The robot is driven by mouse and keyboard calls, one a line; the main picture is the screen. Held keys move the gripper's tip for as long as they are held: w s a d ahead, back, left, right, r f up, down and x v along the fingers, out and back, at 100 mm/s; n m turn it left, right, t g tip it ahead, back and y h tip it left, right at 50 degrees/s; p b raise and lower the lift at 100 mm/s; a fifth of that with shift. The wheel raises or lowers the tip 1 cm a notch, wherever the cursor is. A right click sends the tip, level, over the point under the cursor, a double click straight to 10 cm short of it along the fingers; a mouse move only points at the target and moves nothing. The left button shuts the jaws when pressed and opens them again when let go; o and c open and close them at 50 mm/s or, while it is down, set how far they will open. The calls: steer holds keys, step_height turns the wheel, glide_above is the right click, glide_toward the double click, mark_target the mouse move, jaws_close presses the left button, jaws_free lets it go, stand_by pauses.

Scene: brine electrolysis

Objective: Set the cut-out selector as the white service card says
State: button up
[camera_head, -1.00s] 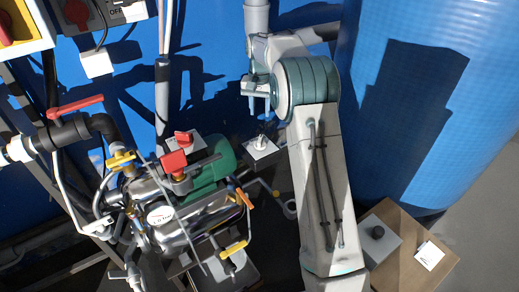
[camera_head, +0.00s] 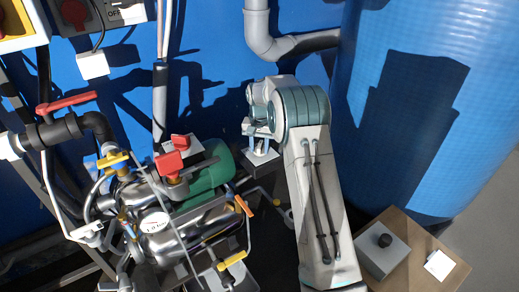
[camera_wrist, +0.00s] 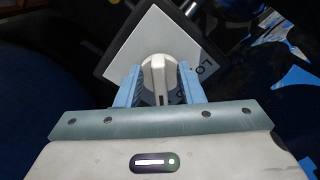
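The cut-out selector appears to be the pale knob (camera_wrist: 160,77) on a light square plate with a dark border (camera_wrist: 205,55) in the wrist view. Part of a marking shows on the plate at its right; I cannot read it fully. In the head view the plate (camera_head: 262,157) is mostly covered by my gripper (camera_head: 256,140). My gripper (camera_wrist: 159,88) is open, with one blue finger on each side of the knob and seemingly small gaps. The white service card (camera_head: 439,265) lies on a brown surface at the lower right; its text is too small to read.
A grey box with a black knob (camera_head: 385,241) stands beside the card on the brown surface (camera_head: 412,272). The pump with red and yellow handles (camera_head: 185,215) is close to the left. A large blue tank (camera_head: 420,60) stands at the right, with a grey pipe (camera_head: 300,43) above.

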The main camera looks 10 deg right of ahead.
steer(key=shift+f, duration=0.1)
jaws_close()
steer(key=shift+n+p, duration=0.3)
steer(key=shift+p, duration=0.1)
steer(key=n+p, duration=0.2)
steer(key=shift+d+r+n+p, duration=0.2)
steer(key=shift+n+p, duration=0.1)
steer(key=shift+p, duration=0.1)
steer(key=n+p, duration=0.3)
steer(key=n, duration=0.2)
steer(key=shift+d+f+n+p, duration=0.1)
steer(key=shift+f+n+p, duration=0.05)
steer(key=shift+n+p, duration=0.15)
jaws_free()
